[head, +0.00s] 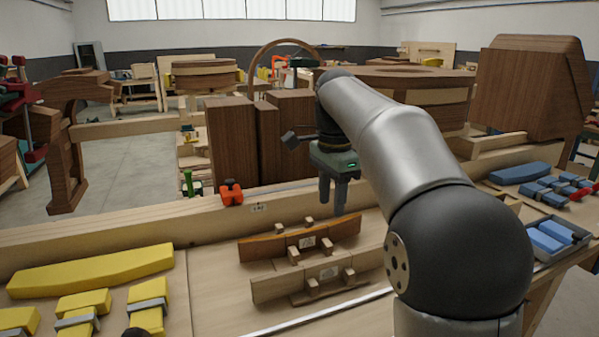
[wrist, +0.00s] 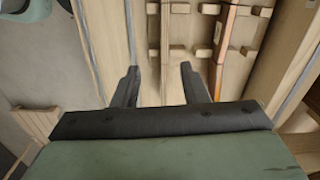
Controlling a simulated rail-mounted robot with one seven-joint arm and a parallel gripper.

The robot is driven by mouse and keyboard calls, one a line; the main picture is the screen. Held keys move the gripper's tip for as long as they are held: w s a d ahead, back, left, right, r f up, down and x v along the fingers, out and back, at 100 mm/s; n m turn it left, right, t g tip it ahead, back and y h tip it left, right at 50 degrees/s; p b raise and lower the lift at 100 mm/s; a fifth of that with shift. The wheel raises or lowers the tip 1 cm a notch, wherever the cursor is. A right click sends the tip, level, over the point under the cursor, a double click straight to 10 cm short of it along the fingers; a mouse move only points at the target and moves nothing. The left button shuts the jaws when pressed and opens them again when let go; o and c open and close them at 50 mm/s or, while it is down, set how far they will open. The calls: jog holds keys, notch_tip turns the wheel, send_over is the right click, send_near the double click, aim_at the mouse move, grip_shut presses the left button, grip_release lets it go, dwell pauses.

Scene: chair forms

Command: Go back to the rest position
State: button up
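My gripper (head: 336,192) hangs pointing down above the workbench, over the back right end of the wooden chair form in the head view. In the wrist view its two fingers (wrist: 158,85) are spread apart with nothing between them. The chair form's orange-brown slat (head: 300,239) lies on the bench below my gripper, with small wooden blocks along it. A paler wooden form (head: 275,287) lies in front of it. Both forms also show below the fingers in the wrist view, the orange-brown slat (wrist: 227,35) to the right.
Yellow pieces (head: 92,270) lie at the left of the bench. Blue pieces (head: 546,237) lie in and around a tray at the right. Tall brown wooden blocks (head: 233,140) stand behind the bench, close to my arm. An orange item (head: 231,192) sits on the bench's back edge.

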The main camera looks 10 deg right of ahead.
jog(key=s+f+n, duration=1.4)
jog(key=s+f, duration=0.8)
jog(key=s, duration=0.5)
jog(key=shift+a+f+n, duration=0.35)
jog(key=shift+a+n, duration=0.05)
